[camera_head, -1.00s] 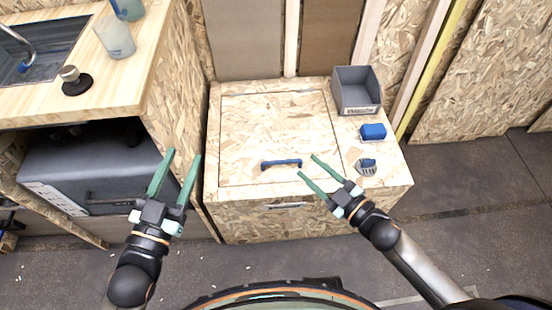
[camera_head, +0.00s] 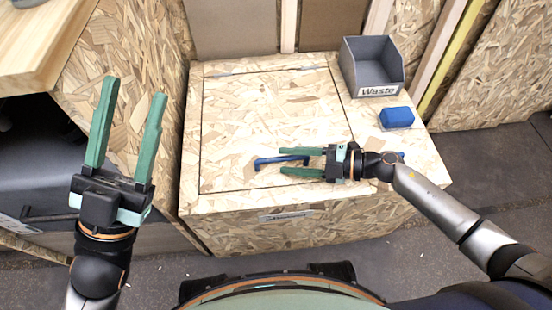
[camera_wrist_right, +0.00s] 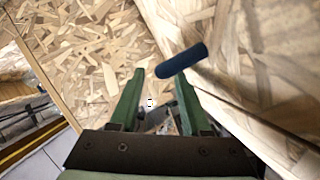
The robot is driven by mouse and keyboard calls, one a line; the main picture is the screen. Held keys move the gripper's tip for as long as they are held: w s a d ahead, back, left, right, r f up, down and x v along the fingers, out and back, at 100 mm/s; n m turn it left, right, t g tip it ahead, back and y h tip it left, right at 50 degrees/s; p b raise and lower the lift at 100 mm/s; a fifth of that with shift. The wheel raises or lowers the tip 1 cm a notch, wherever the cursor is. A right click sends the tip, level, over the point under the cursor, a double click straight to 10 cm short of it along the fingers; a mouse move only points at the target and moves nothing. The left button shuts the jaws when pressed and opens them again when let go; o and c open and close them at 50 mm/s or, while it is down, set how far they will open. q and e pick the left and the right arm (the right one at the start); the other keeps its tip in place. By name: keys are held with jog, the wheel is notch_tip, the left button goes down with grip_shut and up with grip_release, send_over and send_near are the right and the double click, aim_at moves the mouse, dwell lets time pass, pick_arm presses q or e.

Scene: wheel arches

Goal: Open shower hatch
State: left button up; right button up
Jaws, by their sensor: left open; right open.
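The shower hatch (camera_head: 265,112) is a square wooden panel lying shut, flush in the top of a particleboard box. Its blue bar handle (camera_head: 268,161) lies near the hatch's front edge and also shows in the right wrist view (camera_wrist_right: 182,61). My right gripper (camera_head: 281,161) is open, with its fingers pointing left. In the head view its fingers lie on either side of the handle's right end. In the wrist view the handle is ahead of the fingertips, nearer the right one; I cannot tell whether they touch. My left gripper (camera_head: 133,88) is open and empty, left of the box.
A grey waste bin (camera_head: 372,70) stands at the box's back right, with a blue block (camera_head: 397,117) in front of it. A wooden counter (camera_head: 45,42) is at the left. Dark floor is clear in front and to the right.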

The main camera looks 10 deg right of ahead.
aim_at(283, 160)
jog(key=shift+b+x, duration=0.4)
jog(key=shift+x, duration=1.55)
grip_shut()
